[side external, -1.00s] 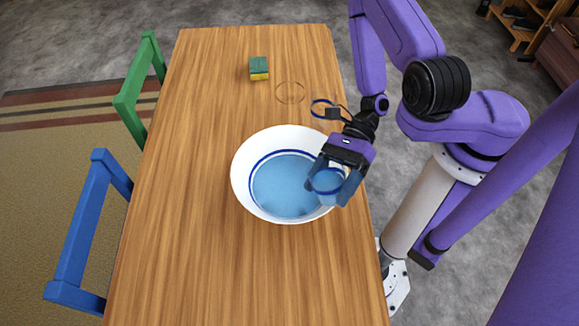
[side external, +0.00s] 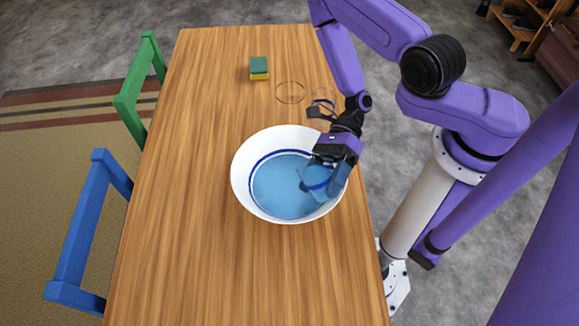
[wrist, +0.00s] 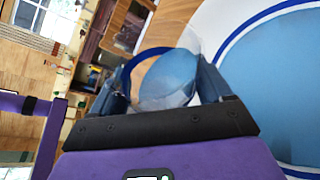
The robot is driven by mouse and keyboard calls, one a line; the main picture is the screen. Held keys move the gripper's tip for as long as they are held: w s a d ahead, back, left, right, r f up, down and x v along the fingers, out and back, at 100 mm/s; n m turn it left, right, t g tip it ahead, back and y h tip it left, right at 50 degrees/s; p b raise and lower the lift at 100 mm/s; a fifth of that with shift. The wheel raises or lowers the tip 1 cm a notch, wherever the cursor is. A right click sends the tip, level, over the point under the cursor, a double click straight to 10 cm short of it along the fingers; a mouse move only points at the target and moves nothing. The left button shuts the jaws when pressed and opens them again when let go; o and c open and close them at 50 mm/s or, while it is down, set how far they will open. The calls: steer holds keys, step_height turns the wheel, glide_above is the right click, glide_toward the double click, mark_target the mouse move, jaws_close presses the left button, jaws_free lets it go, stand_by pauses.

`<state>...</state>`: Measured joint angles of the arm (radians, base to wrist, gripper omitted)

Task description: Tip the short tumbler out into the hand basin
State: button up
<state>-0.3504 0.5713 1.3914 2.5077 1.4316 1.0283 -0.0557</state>
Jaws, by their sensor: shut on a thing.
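My gripper (side external: 325,181) is shut on a short clear tumbler (side external: 315,177) with a blue band, over the right side of the hand basin. The tumbler is tilted toward the left, over the water. In the wrist view the tumbler (wrist: 168,80) sits between the two fingers, and blue liquid shows in it. I cannot see a stream leaving it. The hand basin (side external: 243,160) is a wide white bowl with a blue ring inside and blue water in it. The basin's rim (wrist: 212,25) also shows at the right of the wrist view.
A clear glass with a blue rim (side external: 322,102) stands behind my gripper, partly hidden. A clear round rim (side external: 290,92) shows to its left. A green and yellow sponge (side external: 259,68) lies farther back. The near part of the wooden table (side external: 220,270) is clear. Chairs stand at left.

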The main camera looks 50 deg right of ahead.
mark_target(308, 180)
steer(key=shift+w+r+m+g, duration=0.1)
steer(key=shift+r+m+g, duration=0.2)
steer(key=shift+r+m, duration=0.1)
stand_by(0.3)
steer(key=shift+f+m+g, duration=0.3)
steer(key=shift+f+m, duration=0.1)
steer(key=shift+m, duration=0.3)
stand_by(0.4)
steer(key=shift+w+r+m+g+y, duration=0.2)
steer(key=shift+r+m+g+y, duration=0.35)
steer(key=shift+r+m, duration=0.55)
stand_by(1.6)
steer(key=shift+w+f+m+y, duration=0.35)
steer(key=shift+w+f+m, duration=0.2)
steer(key=shift+w+m, duration=0.4)
stand_by(0.4)
steer(key=shift+w+r+m+g+y, duration=0.1)
steer(key=shift+r+m+g+y, duration=0.2)
steer(key=shift+r+m, duration=0.45)
